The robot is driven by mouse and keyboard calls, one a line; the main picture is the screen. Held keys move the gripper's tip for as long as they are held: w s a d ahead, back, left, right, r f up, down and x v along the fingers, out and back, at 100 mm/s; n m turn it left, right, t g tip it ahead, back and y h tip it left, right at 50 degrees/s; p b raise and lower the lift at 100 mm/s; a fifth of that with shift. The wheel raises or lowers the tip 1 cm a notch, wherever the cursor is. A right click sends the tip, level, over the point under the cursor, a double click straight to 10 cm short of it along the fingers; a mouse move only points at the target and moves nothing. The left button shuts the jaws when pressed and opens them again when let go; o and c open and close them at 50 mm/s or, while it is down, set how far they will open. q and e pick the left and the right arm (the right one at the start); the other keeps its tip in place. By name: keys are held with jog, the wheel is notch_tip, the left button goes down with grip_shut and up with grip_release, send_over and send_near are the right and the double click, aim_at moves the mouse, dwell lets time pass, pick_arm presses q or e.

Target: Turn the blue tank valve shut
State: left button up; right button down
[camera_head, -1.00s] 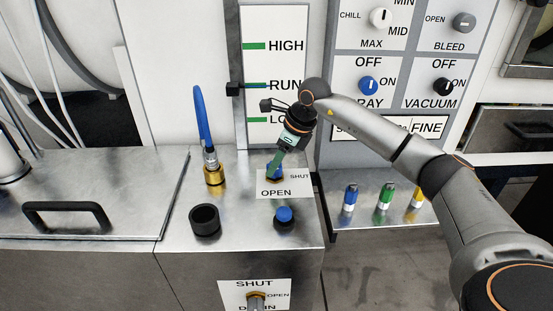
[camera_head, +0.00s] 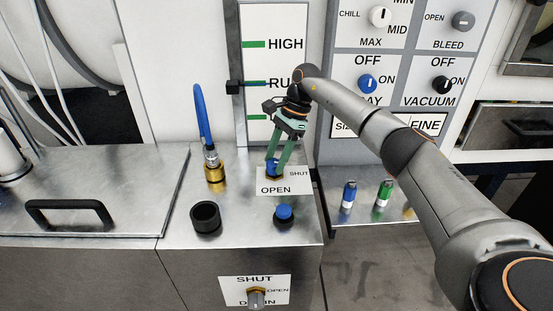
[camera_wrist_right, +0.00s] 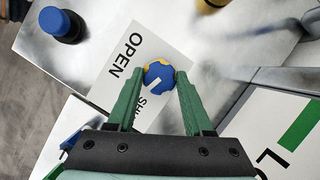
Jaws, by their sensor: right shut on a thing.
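The blue tank valve (camera_head: 272,168) is a small blue knob on a brass base, on the steel top beside a white card (camera_head: 283,188) marked OPEN and SHUT. In the right wrist view the knob (camera_wrist_right: 159,74) shows a white mark on its top, pointing toward the SHUT lettering. My right gripper (camera_head: 277,158) reaches down from above with its two green fingers around the knob, one on each side. The fingers (camera_wrist_right: 159,80) are shut on it in the wrist view. The knob's lower part is partly hidden. My left gripper is not in view.
A brass fitting with a blue hose (camera_head: 214,170) stands left of the valve. A black cup (camera_head: 206,218) and a blue-capped knob (camera_head: 284,214) stand in front. A lower shelf at right holds blue (camera_head: 348,194) and green (camera_head: 383,192) bottles. A control panel stands behind.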

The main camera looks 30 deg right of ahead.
jog(key=shift+w+n+g, duration=0.1)
jog(key=shift+n+g, duration=0.3)
jog(key=shift+n, duration=0.6)
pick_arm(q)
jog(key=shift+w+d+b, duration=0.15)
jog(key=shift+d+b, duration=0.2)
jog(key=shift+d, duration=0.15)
pick_arm(e)
jog(key=shift+n, duration=0.5)
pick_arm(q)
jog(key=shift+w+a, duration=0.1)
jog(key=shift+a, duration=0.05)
pick_arm(e)
jog(key=shift+c, duration=1.5)
grip_release()
jog(key=shift+r, duration=0.1)
